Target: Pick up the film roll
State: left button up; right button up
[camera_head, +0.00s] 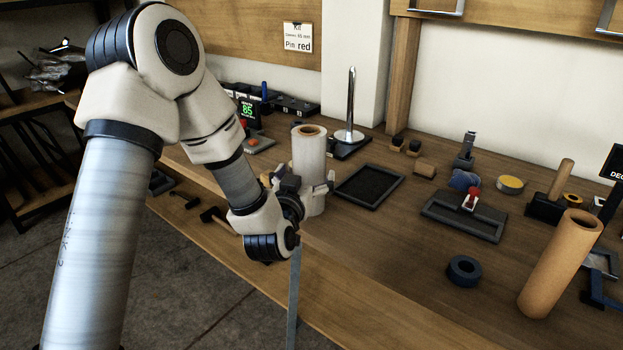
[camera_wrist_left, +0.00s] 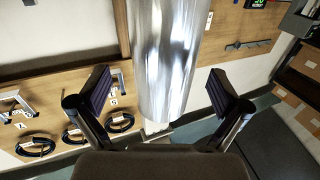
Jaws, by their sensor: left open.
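The film roll (camera_head: 309,152) stands upright on the wooden workbench, a pale translucent cylinder with a brown core at its top. My left gripper (camera_head: 318,190) is at the lower part of the roll, on its near side, and hides some of it. In the left wrist view the roll (camera_wrist_left: 166,50) looks silvery and shiny. It lies between the two spread dark fingers of the left gripper (camera_wrist_left: 162,95), with a visible gap on each side. My right gripper does not show.
A black tray (camera_head: 370,184) lies right of the roll, with a metal spindle stand (camera_head: 350,110) behind. A brown paper roll (camera_head: 560,262) and black tape roll (camera_head: 464,270) stand at the right. The bench's front edge is close to my left gripper.

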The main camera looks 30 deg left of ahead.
pick_arm(q)
jog(key=x, duration=0.4)
jog(key=shift+w+a+f, duration=0.15)
jog(key=shift+w+a, duration=0.1)
jog(key=shift+a, duration=0.15)
jog(key=shift+s, duration=0.1)
jog(key=c, duration=1.7)
jog(key=shift+c, duration=0.2)
